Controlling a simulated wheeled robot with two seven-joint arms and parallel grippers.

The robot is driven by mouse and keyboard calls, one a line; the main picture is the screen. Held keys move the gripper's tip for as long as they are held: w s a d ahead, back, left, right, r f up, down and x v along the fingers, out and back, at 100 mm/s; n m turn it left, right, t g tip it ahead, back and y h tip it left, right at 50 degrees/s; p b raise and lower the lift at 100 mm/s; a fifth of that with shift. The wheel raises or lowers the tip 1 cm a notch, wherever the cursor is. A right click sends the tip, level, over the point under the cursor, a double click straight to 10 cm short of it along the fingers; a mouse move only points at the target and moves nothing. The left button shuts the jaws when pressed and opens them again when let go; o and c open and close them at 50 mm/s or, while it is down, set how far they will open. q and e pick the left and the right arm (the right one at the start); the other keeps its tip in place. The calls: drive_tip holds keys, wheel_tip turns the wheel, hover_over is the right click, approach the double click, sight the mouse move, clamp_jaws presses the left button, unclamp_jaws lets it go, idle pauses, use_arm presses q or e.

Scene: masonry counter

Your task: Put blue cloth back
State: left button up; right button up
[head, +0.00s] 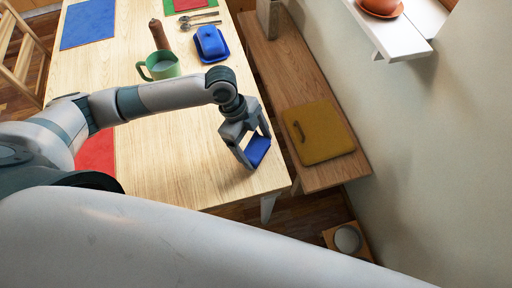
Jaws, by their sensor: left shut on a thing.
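My left gripper (249,150) is over the right edge of the wooden table in the head view, pointing down. It is shut on the blue cloth (258,150), which shows as a small blue patch between the fingers. The fingers hide part of the cloth. I cannot tell whether the cloth touches the table top. My right gripper is not in view.
The table (190,185) bears a green mug (160,67), a blue butter dish (211,43), spoons and a blue mat (88,24). A wooden bench (277,70) with a yellow board (320,132) stands to the right, along the wall. A white shelf (405,40) sticks out above.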

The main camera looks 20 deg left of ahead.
use_arm(q)
drive_tip(key=shift+f, duration=1.15)
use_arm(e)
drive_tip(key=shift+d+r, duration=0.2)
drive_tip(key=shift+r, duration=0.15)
use_arm(q)
drive_tip(key=shift+f, duration=0.1)
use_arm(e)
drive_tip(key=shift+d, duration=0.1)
use_arm(q)
drive_tip(key=o, duration=0.9)
drive_tip(key=b+v, duration=0.2)
drive_tip(key=v, duration=1)
drive_tip(key=shift+b, duration=0.35)
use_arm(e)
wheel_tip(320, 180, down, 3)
